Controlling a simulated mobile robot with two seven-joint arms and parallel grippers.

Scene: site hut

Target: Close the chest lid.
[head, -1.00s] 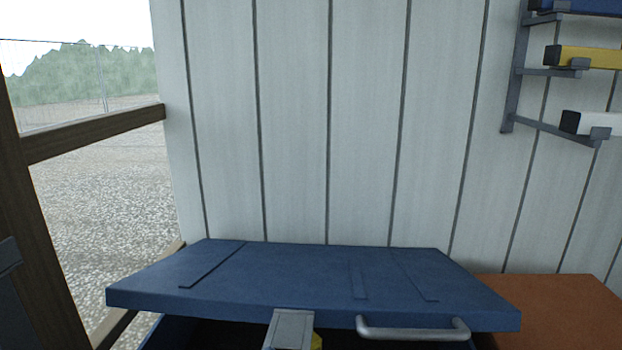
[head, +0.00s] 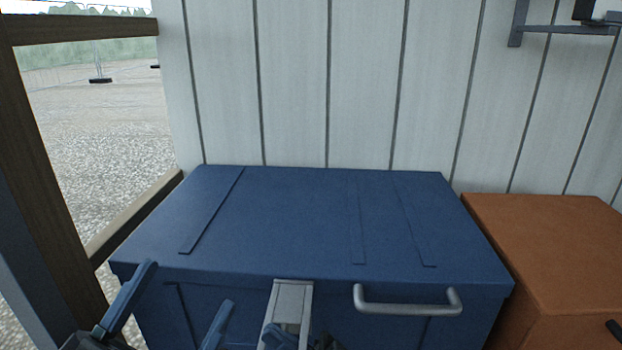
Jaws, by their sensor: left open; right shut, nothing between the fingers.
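The blue chest (head: 225,305) stands against the wall, and its lid (head: 300,215) lies flat over it with no dark gap visible under the front edge. A silver bar handle (head: 408,304) is on the lid's front at right, and a grey latch (head: 292,297) hangs at the front middle. My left gripper (head: 186,284) is open and empty in front of the chest's left part. My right gripper (head: 278,336) is shut and empty at the bottom edge, in front of the latch; most of it is cut off. Whether either gripper touches the chest is unclear.
An orange-brown box (head: 540,245) stands close to the chest's right side. A wall rack (head: 560,30) shows at the upper right. The lid's top is bare.

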